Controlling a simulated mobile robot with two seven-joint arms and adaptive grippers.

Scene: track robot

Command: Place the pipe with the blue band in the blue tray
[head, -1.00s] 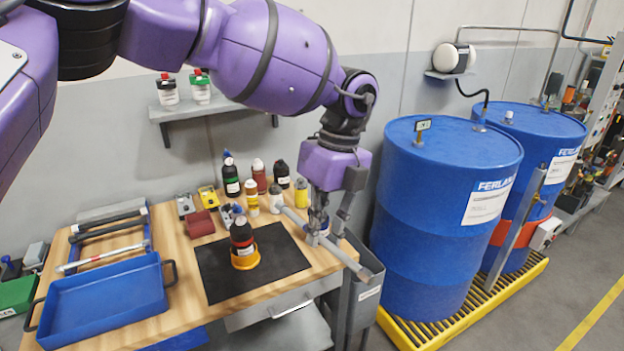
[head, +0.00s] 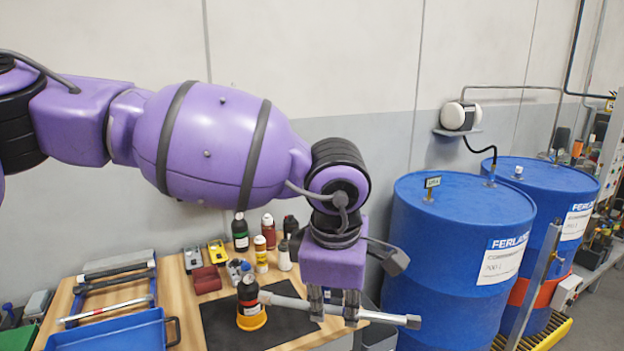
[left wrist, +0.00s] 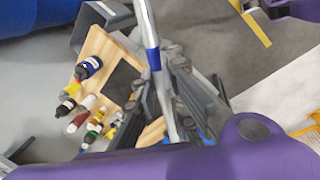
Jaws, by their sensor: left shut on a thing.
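My left gripper (head: 335,308) is shut on a grey metal pipe (head: 385,317) and holds it above the right end of the workbench. The pipe lies nearly level across the head view, its ends sticking out on both sides of the fingers. In the left wrist view, the pipe (left wrist: 145,22) passes between the fingers (left wrist: 168,95) and a blue band (left wrist: 153,58) shows on it. The blue tray (head: 110,333) is at the lower left of the head view, partly cut off. My right gripper is not in view.
A dark bottle in a yellow holder (head: 251,317) stands on the black mat (head: 288,328) by the pipe's left end. Several bottles stand behind. A blue rack (head: 112,288) with bars lies behind the tray. Blue drums (head: 452,250) stand to the right.

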